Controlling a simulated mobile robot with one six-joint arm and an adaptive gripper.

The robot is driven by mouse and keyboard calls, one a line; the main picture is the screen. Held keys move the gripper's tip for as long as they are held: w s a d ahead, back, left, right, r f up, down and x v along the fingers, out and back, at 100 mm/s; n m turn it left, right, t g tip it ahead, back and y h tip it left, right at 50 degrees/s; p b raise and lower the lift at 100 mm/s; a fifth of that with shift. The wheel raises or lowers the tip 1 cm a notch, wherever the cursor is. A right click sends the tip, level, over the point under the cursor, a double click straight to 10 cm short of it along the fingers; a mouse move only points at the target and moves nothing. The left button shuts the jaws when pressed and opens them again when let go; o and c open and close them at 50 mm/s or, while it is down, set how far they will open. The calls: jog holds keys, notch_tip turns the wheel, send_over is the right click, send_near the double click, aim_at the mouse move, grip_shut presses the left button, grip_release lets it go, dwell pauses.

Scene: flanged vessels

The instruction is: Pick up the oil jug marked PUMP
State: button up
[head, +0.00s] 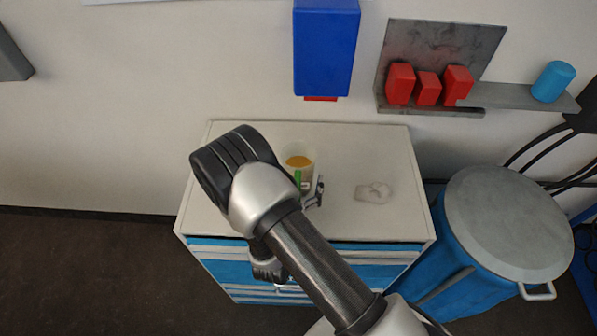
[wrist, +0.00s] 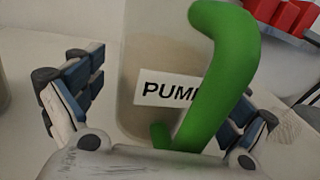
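The oil jug (head: 299,160) is a pale translucent vessel with amber contents, standing on the cabinet top, partly hidden by my arm in the head view. In the wrist view the jug (wrist: 150,60) fills the middle, with a white label (wrist: 163,92) reading "PUM" before the green handle (wrist: 218,60) covers the rest. My gripper (wrist: 160,115) is open, its two fingers apart on either side of the handle, with a clear gap on the left. In the head view my gripper (head: 316,190) is beside the jug, mostly hidden by my arm.
A blue wall box (head: 326,48) hangs above. Red blocks (head: 428,88) and a blue cylinder (head: 553,81) sit on a wall shelf. A lidded blue drum (head: 508,222) stands right.

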jog(key=c, duration=1.2)
jog(key=shift+c, duration=0.3)
jog(key=shift+r, duration=0.15)
